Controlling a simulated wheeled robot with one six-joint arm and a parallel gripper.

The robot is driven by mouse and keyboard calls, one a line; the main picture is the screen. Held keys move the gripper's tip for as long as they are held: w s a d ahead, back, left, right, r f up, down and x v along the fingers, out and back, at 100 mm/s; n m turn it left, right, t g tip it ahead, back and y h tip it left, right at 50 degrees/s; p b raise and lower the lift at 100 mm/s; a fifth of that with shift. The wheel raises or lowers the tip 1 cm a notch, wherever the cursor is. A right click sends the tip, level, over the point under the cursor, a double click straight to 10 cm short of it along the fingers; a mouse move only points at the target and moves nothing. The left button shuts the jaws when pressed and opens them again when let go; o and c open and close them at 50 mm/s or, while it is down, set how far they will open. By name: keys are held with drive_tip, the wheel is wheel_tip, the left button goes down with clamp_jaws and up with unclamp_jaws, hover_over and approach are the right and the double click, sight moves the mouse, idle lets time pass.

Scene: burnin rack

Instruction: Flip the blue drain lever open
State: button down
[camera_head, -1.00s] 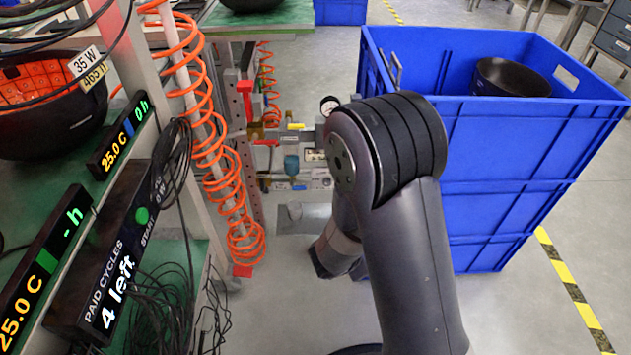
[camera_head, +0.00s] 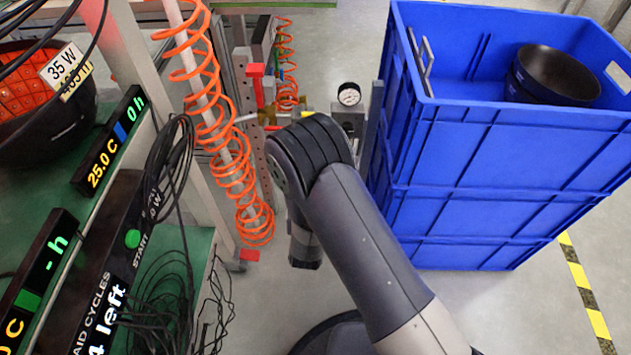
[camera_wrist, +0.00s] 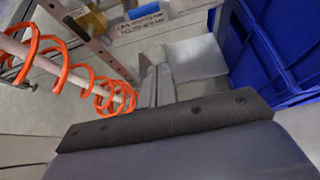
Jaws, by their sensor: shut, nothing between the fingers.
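A blue handle-like piece (camera_wrist: 147,10), which looks like the drain lever, shows at the top edge of the wrist view. It sits just above a white printed label (camera_wrist: 138,28) that is too blurred to read. My gripper (camera_wrist: 155,72) shows below it with the grey fingers together and nothing between them. The fingers appear apart from the blue piece, though the depth is hard to judge. In the head view my arm hides the lower part of the air fittings, and I cannot make out the lever there.
A coiled orange hose (camera_head: 235,170) hangs left of my arm beside a perforated metal post (camera_head: 255,150). Stacked blue crates (camera_head: 500,170) stand close on the right. A pressure gauge (camera_head: 349,95) is behind my arm. A grey plate (camera_wrist: 195,57) lies beyond the fingers.

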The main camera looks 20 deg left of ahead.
drive_tip(key=b+x, duration=0.3)
drive_tip(key=x, duration=0.7)
drive_tip(key=shift+w+r, duration=0.2)
drive_tip(key=shift+r, duration=0.8)
drive_tip(key=shift+w+r, duration=0.15)
drive_tip(key=shift+r, duration=0.8)
drive_tip(key=shift+d+r+n+t+h+p, duration=0.1)
drive_tip(key=shift+r+n+t+h+p, duration=0.25)
drive_tip(key=shift+n+h+p, duration=0.55)
drive_tip(key=r+n+t+h, duration=0.1)
drive_tip(key=n+h, duration=0.1)
drive_tip(key=n, duration=0.1)
drive_tip(key=a+r+n+t+h+b, duration=0.1)
drive_tip(key=n+t+h, duration=0.1)
drive_tip(key=n, duration=0.1)
drive_tip(key=a+r+n+t+h+b, duration=0.1)
drive_tip(key=n+h, duration=0.1)
drive_tip(key=n, duration=0.1)
drive_tip(key=shift+s+t, duration=0.25)
drive_tip(key=shift+a+r, duration=0.1)
drive_tip(key=shift+a, duration=0.05)
